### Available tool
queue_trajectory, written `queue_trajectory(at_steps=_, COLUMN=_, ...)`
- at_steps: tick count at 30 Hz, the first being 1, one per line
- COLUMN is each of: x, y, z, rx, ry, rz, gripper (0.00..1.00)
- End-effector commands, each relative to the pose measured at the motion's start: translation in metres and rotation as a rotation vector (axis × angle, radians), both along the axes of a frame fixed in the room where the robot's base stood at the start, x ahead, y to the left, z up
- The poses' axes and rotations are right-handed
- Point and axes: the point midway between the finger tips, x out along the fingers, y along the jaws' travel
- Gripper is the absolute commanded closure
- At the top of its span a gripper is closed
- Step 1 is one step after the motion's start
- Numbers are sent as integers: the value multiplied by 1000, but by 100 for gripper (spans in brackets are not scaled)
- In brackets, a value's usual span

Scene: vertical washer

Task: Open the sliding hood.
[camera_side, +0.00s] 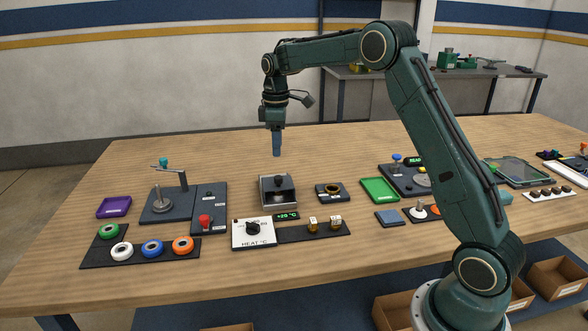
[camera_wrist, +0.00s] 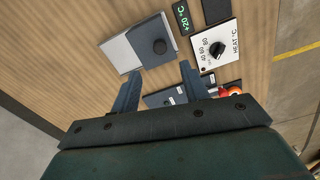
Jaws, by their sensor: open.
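I cannot tell how far the hood is slid. My gripper (camera_side: 277,153) points down in the air above the hood, apart from it.
A white heat dial panel (camera_side: 253,234) with a green display stands in front of the hood. A lever station (camera_side: 170,204) with a red button is to the left. A ring on a dark plate (camera_side: 331,192) and a green tray (camera_side: 380,190) are to the right.

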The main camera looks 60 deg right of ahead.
Motion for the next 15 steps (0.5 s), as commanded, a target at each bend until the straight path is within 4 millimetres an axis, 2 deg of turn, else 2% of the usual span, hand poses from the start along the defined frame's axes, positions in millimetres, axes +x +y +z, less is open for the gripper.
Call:
queue_trajectory(at_steps=6, x=-1, y=0, z=-35, rx=1, ry=3, rz=0, gripper=55)
queue_trajectory(at_steps=15, x=-1, y=0, z=-77, rx=1, ry=2, rz=0, gripper=55)
